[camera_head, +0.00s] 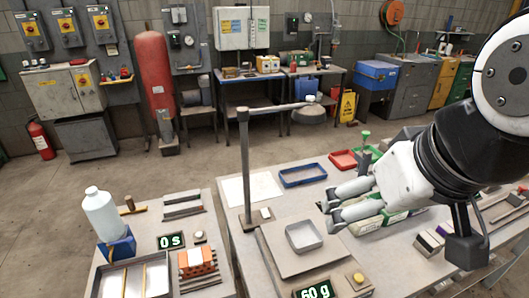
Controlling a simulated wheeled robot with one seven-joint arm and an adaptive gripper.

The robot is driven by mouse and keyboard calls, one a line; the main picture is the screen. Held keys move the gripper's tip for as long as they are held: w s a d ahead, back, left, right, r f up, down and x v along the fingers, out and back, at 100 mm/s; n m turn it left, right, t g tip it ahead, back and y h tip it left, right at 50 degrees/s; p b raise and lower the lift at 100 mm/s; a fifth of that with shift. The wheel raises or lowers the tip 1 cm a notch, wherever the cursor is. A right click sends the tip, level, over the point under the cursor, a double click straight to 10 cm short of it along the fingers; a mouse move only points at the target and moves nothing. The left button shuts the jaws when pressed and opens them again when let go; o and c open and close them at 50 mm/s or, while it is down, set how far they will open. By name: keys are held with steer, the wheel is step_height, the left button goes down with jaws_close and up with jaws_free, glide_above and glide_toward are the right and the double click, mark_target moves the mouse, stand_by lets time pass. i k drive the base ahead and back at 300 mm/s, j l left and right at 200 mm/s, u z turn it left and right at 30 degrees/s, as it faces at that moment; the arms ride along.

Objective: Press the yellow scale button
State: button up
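The yellow scale button (359,278) sits on a small dark block at the front right of the scale, beside its display (315,290), which reads 60 g. The scale's flat plate (275,255) carries a small square metal tray (304,235). My gripper (329,217) comes in from the right and hangs over the table, behind and above the button and apart from it. Its two pale fingers point left and lie close together. Nothing shows between them, but I cannot tell whether they touch.
A post with a crossarm (245,165) stands behind the scale. On the left table are a white bottle (102,213), a 0 s display (171,241) with its own button (199,236), and an orange hollow brick (196,262). A blue tray (303,175) and several boxes lie farther back.

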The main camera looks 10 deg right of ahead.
mark_target(358, 277)
steer(key=j+z, duration=0.15)
steer(key=k+l, duration=0.2)
steer(key=l, duration=0.15)
steer(key=k+z, duration=0.15)
steer(key=j+z, duration=0.35)
steer(key=j, duration=0.25)
steer(key=k, duration=0.6)
steer(key=i+j+z, duration=0.2)
steer(key=i+j, duration=0.2)
steer(key=i, duration=0.2)
